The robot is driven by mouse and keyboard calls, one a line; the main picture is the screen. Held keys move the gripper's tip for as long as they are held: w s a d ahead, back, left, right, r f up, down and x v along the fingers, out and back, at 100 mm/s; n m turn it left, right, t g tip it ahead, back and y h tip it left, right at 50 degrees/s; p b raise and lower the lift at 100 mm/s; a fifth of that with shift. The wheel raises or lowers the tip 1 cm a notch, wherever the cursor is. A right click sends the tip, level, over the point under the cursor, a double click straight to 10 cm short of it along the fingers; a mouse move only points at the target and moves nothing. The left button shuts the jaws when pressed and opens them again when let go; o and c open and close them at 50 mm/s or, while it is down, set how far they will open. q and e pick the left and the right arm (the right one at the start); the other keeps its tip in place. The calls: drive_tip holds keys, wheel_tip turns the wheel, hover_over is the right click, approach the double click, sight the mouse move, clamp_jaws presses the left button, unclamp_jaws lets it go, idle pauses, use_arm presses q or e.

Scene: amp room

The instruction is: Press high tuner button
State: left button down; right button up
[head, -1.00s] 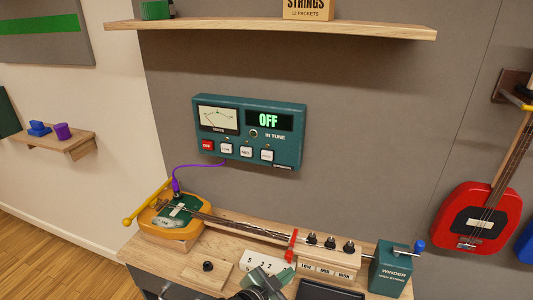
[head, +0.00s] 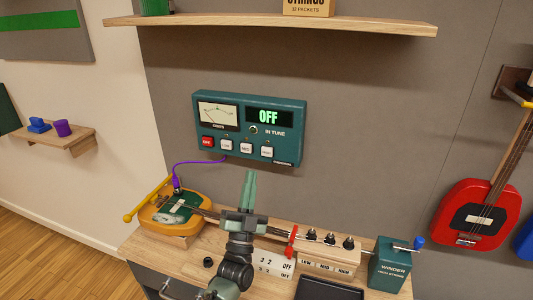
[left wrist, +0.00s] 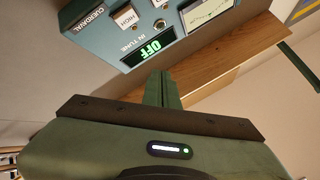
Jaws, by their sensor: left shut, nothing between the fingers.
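The tuner (head: 290,115) is a teal box on the grey wall, with a dial at left and a display reading OFF in green. Under them sit a red button (head: 207,142) and three white buttons; the rightmost white one is the high button (head: 267,150). My left gripper (head: 250,175) is shut and empty, fingers pointing up, below the tuner's lower edge in the picture and apart from the buttons. The fingers also show in the left wrist view (left wrist: 161,78). My right gripper is not in view.
A wooden bench (head: 215,250) below holds a yellow guitar (head: 165,218), a string rig with black pegs (head: 330,242) and a teal winder (head: 390,265). A purple cable (head: 190,162) runs from tuner to guitar. A shelf (head: 270,25) hangs above.

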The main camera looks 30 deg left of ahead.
sight(267, 152)
use_arm(q)
drive_tip(key=shift+w, duration=0.1)
drive_tip(key=w+a+b, duration=0.2)
drive_tip(key=w+b, duration=0.3)
drive_tip(key=w, duration=0.3)
drive_tip(key=shift+w, duration=0.25)
drive_tip(key=shift+b, duration=0.3)
idle(1.7)
drive_tip(key=shift+w+a, duration=0.1)
drive_tip(key=shift+w, duration=0.3)
